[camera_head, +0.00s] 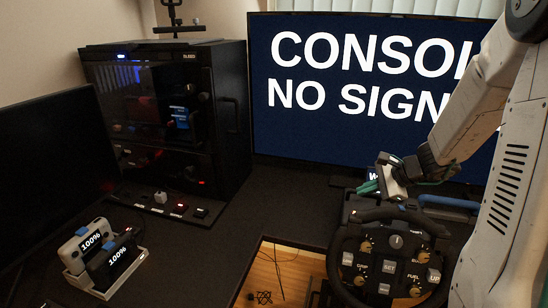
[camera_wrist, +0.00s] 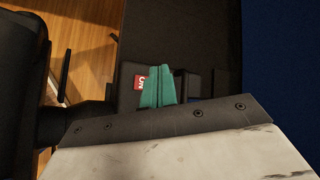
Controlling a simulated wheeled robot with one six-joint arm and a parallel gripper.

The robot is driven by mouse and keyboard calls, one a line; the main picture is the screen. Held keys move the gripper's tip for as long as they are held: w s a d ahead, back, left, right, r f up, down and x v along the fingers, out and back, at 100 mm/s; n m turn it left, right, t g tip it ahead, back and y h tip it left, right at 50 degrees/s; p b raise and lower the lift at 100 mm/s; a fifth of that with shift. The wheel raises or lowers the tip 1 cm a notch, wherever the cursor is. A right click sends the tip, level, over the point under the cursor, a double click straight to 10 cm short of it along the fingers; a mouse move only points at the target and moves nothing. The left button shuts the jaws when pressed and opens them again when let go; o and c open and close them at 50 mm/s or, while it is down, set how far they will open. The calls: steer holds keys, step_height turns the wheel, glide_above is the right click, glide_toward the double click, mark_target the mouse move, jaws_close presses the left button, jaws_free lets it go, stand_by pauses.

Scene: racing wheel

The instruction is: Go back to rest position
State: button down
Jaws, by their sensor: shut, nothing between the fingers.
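My gripper (camera_head: 367,187) is at the right of the head view, just above and behind the racing wheel (camera_head: 337,262). Its green fingertips are closed together with nothing between them. In the wrist view the green fingers (camera_wrist: 157,88) point down toward a dark base part with a red label (camera_wrist: 140,82). Whether the fingertips touch that part I cannot tell. The wheel carries several dials and buttons. My arm comes in from the upper right and hides part of the screen.
A large screen (camera_head: 320,120) reading "NO SIGN" stands behind the wheel. A black cabinet (camera_head: 236,105) stands at the back left. A white holder (camera_head: 72,283) with two devices showing "100%" sits at the lower left. The dark desk (camera_head: 215,245) is clear between them, with a cut-out showing wood floor.

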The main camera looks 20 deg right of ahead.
steer(key=s+a+r+n+g, duration=0.2)
steer(key=s+a+r+n, duration=0.3)
steer(key=a, duration=0.3)
steer(key=s+a+r+n+g, duration=0.2)
steer(key=s+a+r+n, duration=0.25)
steer(key=a, duration=0.25)
steer(key=s+a+r+n+g+h, duration=0.1)
steer(key=s+r+n+h, duration=0.1)
steer(key=s+n, duration=0.3)
steer(key=s+a+r+n+g+h, duration=0.1)
steer(key=s+n, duration=0.4)
steer(key=s, duration=0.7)
steer(key=r+h, duration=0.1)
steer(key=h, duration=0.1)
steer(key=shift+a+r+h, duration=0.15)
steer(key=shift+a+h, duration=0.15)
steer(key=shift+a, duration=0.05)
